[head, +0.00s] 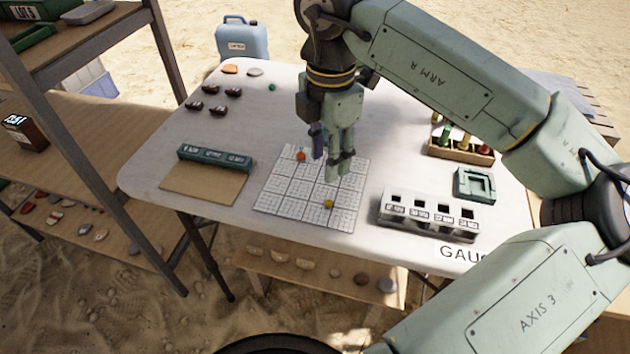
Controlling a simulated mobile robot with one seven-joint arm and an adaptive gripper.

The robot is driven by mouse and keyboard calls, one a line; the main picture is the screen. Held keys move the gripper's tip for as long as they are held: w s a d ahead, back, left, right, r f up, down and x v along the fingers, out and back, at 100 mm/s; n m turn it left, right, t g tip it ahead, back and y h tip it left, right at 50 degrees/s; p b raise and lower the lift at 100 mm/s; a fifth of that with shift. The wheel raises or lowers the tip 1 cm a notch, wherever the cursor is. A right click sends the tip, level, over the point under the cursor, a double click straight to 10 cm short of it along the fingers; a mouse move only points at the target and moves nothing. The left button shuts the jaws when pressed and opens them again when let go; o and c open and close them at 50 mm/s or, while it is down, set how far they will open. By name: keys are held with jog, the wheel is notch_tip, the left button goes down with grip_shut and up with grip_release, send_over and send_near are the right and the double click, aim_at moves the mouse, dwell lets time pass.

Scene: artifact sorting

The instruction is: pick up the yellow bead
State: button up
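The small yellow bead (328,204) lies on the white gridded board (274,198), near the board's front right part. My gripper (328,168) points down over the board, a little behind and above the bead in the picture. Its two fingers look spread apart with nothing visible between them. An orange bead (301,156) lies on the board's far left part, just left of the fingers. A small green bead (272,87) lies off the board on the far part of the white table (165,160).
A white block with square openings (428,215) stands right of the board. Behind it are a green square piece (475,185) and a wooden rack (461,151) with coloured items. A brown panel with a green labelled strip (214,157) lies left. Several dark pieces (213,91) lie farther back.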

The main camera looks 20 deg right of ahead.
send_over(329, 201)
jog(key=f, duration=0.4)
jog(key=shift+s+a+f+p, duration=0.1)
jog(key=shift+a+f+p, duration=0.15)
jog(key=shift+p, duration=0.1)
jog(key=shift+d+f+p, duration=0.15)
jog(key=shift+f+p, duration=0.3)
jog(key=shift+f, duration=1.1)
jog(key=shift+d+f+p, duration=0.1)
jog(key=shift+f+p, duration=0.3)
jog(key=shift+f, duration=1.15)
jog(key=shift+c, duration=0.2)
jog(key=c, duration=0.7)
